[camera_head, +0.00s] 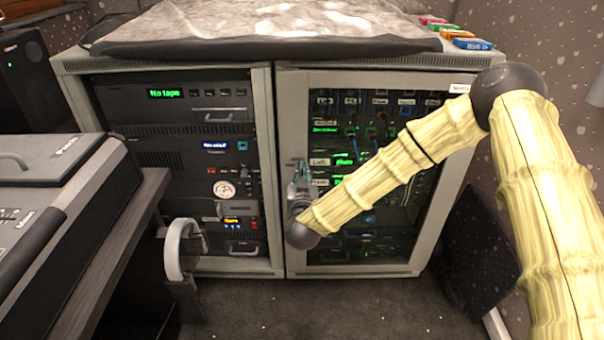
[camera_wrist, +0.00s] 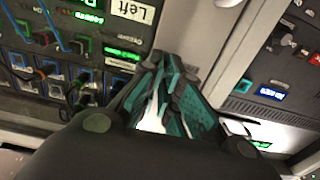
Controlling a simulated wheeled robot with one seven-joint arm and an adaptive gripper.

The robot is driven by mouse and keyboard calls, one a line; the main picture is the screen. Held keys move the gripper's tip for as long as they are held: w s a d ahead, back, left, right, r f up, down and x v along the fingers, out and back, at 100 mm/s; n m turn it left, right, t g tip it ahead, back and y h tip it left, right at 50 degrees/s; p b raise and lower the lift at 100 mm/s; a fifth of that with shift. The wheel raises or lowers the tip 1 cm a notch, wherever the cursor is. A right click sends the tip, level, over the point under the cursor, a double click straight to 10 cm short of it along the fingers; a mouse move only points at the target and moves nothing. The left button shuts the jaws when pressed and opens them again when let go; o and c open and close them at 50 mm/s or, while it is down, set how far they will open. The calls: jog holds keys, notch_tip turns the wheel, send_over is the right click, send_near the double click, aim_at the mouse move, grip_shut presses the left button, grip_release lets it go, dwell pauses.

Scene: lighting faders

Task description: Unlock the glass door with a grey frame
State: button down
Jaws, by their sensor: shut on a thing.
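The glass door with a grey frame (camera_head: 341,272) closes the right half of the rack cabinet and looks shut. Lit green displays and cables show behind its glass. My gripper (camera_head: 298,172) is at the left upright of the frame, about mid-height. In the wrist view, the teal-padded fingers (camera_wrist: 170,65) are close together against the frame. They are shut on a small part there, which they hide. I cannot tell whether it is a key or a handle.
The open left rack (camera_head: 190,170) with devices stands beside the door. A mixing console (camera_head: 40,190) on a desk is at the left. A grey sheet (camera_head: 265,45) covers the cabinet top, with several coloured boxes (camera_head: 471,44) at its right. Carpet (camera_head: 330,310) in front is clear.

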jog(key=shift+d+m, duration=0.1)
jog(key=shift+m, duration=0.2)
jog(key=shift+d+f+m, duration=0.1)
jog(key=shift+f+m, duration=0.05)
jog(key=shift+m, duration=2.75)
jog(key=shift+d+f+m, duration=0.1)
jog(key=shift+m, duration=2.8)
jog(key=shift+d+f+m, duration=0.1)
jog(key=shift+f+m, duration=0.05)
jog(key=shift+m, duration=2.75)
jog(key=c, duration=1.6)
grip_release()
jog(key=shift+c, duration=0.2)
